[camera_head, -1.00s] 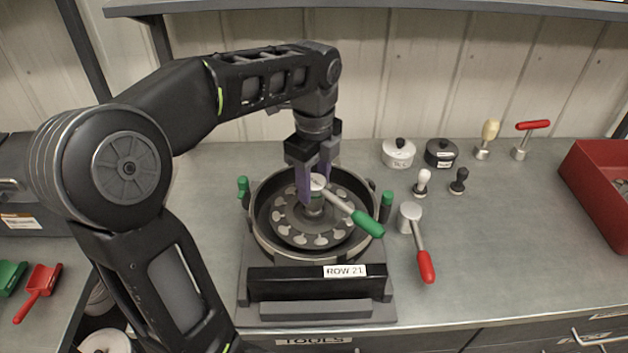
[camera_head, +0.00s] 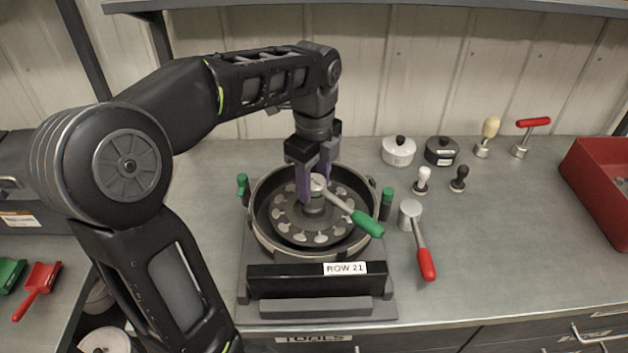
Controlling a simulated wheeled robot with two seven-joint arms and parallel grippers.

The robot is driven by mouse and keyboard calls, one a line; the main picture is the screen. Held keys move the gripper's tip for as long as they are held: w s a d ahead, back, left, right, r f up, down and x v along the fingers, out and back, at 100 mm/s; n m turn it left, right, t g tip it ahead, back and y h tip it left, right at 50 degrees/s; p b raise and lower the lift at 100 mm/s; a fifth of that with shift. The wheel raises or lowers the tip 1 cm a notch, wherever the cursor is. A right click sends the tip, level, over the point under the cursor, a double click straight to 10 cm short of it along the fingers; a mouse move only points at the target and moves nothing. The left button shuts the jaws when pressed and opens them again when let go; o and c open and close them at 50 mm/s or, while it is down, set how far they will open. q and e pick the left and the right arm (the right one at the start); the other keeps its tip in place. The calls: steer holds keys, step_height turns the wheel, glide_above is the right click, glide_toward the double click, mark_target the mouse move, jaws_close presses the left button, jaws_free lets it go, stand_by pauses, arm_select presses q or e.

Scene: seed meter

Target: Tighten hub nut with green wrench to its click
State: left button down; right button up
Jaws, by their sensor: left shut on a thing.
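The green wrench (camera_head: 366,223) has a grey shaft and a round metal head. The head sits at the hub in the middle of the seed meter (camera_head: 262,239), and the green handle points to the lower right, over the meter's rim. My left gripper (camera_head: 311,190) points down over the hub, with its purple fingers shut on the wrench head. The hub nut is hidden under the wrench head and fingers. A seed disc (camera_head: 336,229) with pale cells around it lies inside the round housing. My right gripper is not in view.
A red-handled wrench (camera_head: 425,262) lies right of the meter. Behind it stand two lidded pots (camera_head: 398,151), small stampers (camera_head: 459,179) and a red T-handle tool (camera_head: 533,125). A red bin (camera_head: 597,185) is at the far right. The right front bench is clear.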

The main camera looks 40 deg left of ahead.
arm_select(q)
steer(key=shift+f, duration=0.15)
stand_by(0.3)
steer(key=c, duration=0.7)
jaws_free()
steer(key=shift+o, duration=0.6)
steer(key=shift+f, duration=0.1)
steer(key=o, duration=0.4)
steer(key=shift+r+p, duration=2.6)
steer(key=shift+r, duration=0.5)
